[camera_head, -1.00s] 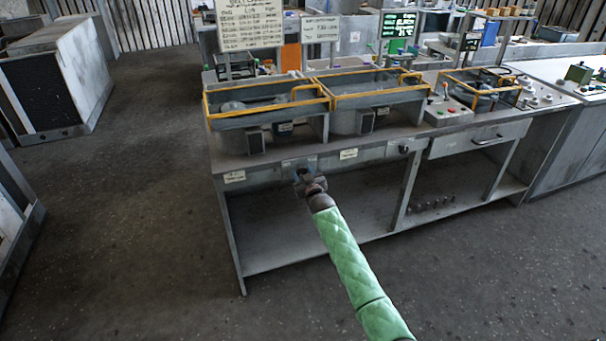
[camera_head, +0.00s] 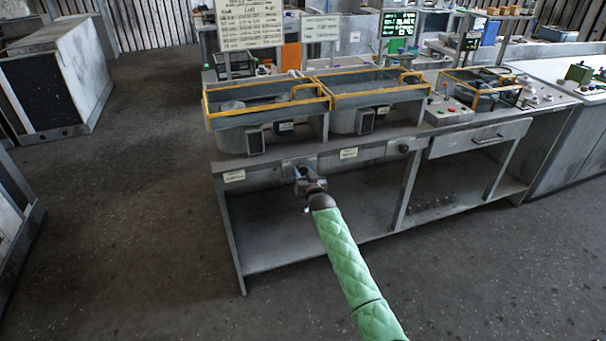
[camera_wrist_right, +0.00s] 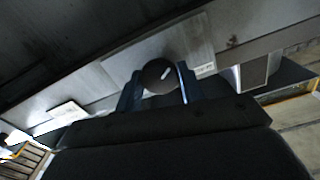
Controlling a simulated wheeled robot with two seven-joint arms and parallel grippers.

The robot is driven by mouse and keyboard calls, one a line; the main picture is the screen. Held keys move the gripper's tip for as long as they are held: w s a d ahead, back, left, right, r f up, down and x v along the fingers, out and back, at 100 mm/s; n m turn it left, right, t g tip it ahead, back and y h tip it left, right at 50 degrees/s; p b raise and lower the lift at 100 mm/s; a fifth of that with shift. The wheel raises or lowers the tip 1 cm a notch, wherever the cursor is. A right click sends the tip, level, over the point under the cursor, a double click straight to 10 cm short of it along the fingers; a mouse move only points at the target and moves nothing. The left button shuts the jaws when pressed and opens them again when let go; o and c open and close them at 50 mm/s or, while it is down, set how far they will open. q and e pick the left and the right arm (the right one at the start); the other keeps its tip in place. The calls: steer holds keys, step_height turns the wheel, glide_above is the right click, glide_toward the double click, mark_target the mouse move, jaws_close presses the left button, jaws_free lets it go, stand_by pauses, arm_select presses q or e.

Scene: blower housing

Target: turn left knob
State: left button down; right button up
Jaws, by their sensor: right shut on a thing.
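The left knob (camera_wrist_right: 160,75) is a dark round knob with a white mark, seen in the right wrist view on a pale metal plate. My right gripper (camera_wrist_right: 158,86) has one blue finger on each side of the knob and is shut on it. In the head view, my right gripper (camera_head: 303,175) is at the bench's front panel and hides the knob. My green-sleeved arm reaches up to it from below. The right knob (camera_head: 404,148) sits on the same panel, untouched. My left gripper is not in view.
The grey bench (camera_head: 225,205) has an open lower shelf. Two yellow-framed basins (camera_head: 265,103) stand on top. A small label (camera_head: 348,154) is between the knobs. A drawer (camera_head: 480,139) is further right. The floor (camera_head: 130,230) to the left is clear.

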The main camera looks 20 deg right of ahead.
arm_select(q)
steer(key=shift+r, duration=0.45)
arm_select(e)
steer(key=shift+m, duration=1.2)
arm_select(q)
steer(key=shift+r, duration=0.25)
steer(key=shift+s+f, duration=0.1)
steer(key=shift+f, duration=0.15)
arm_select(e)
steer(key=o, duration=1)
steer(key=shift+c, duration=0.2)
steer(key=shift+s+f, duration=0.1)
steer(key=shift+s, duration=0.2)
arm_select(q)
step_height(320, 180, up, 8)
steer(key=b, duration=0.2)
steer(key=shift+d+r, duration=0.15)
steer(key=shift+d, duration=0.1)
arm_select(e)
steer(key=s, duration=0.7)
steer(key=shift+d, duration=0.15)
steer(key=shift+s, duration=0.1)
